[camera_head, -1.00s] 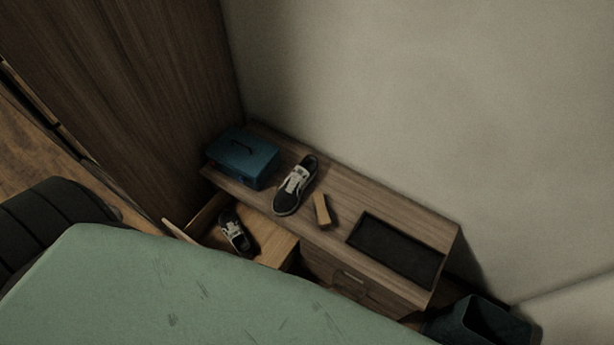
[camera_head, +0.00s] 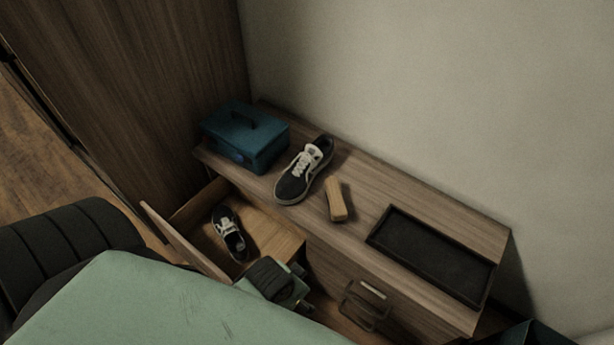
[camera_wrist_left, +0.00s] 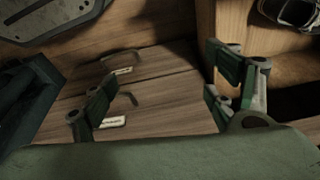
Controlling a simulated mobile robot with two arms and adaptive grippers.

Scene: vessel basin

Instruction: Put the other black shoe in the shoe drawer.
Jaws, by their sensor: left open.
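A black shoe (camera_head: 303,172) with white laces lies on top of the wooden cabinet, between the blue box and a small tan block. A second black shoe (camera_head: 229,235) lies inside the open drawer (camera_head: 275,232) at the cabinet's left end; part of it shows at the top right of the left wrist view (camera_wrist_left: 290,12). My left gripper (camera_head: 330,290) is in front of the cabinet, beside the open drawer and below the cabinet top. In the left wrist view its green fingers (camera_wrist_left: 162,85) are apart with nothing between them. My right gripper is not in view.
The blue box (camera_head: 245,138) stands at the cabinet's back left. The tan block (camera_head: 336,200) lies right of the upper shoe. A black tray (camera_head: 435,255) covers the right end. A dark bin (camera_head: 535,335) is at lower right. Closed drawer fronts face my gripper.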

